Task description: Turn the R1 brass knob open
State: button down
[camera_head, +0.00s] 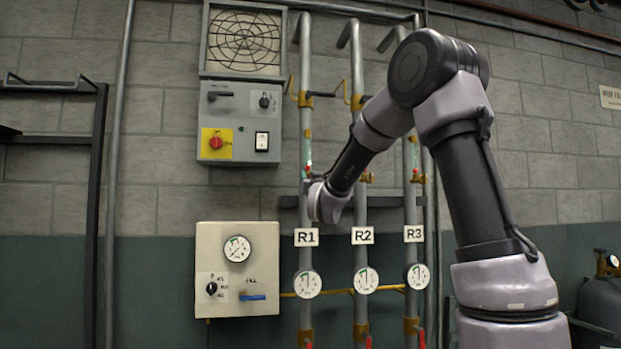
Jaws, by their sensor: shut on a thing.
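The R1 pipe (306,130) runs down the wall, with the R1 label (306,237) low on it. My arm reaches in from the right, and my gripper (309,182) is at the R1 pipe, above the label. It is shut at the height where the R2 brass knob (367,177) and R3 brass knob (417,178) sit on their pipes. The R1 brass knob is hidden by my gripper and wrist, so its turn angle cannot be seen. The fingers are small and partly hidden.
A gauge (307,284) sits below the R1 label. The R2 pipe (361,290) stands close to the right. A grey switch box (240,123) and a cream control box (237,268) are on the wall to the left. A grey cylinder (600,305) stands far right.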

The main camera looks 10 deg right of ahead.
jog(key=m+h, duration=0.1)
jog(key=m, duration=0.2)
jog(key=m+h, duration=0.2)
jog(key=m, duration=0.2)
jog(key=shift+g, duration=0.4)
jog(key=m+h, duration=0.1)
jog(key=m, duration=0.2)
jog(key=m+g+h, duration=0.1)
jog(key=m, duration=0.1)
jog(key=shift+d+m+g+h, duration=0.1)
jog(key=shift+m+g+h, duration=0.2)
jog(key=shift+m+h, duration=0.1)
jog(key=m+g, duration=0.1)
jog(key=m, duration=0.4)
jog(key=shift+f+g+h, duration=0.1)
jog(key=shift+g+h, duration=0.3)
jog(key=shift+f+m+g, duration=0.1)
jog(key=shift+m+g, duration=0.7)
jog(key=shift+m, duration=1.1)
jog(key=shift+d, duration=0.1)
jog(key=shift+c, duration=2.2)
grip_release()
jog(key=shift+s, duration=0.1)
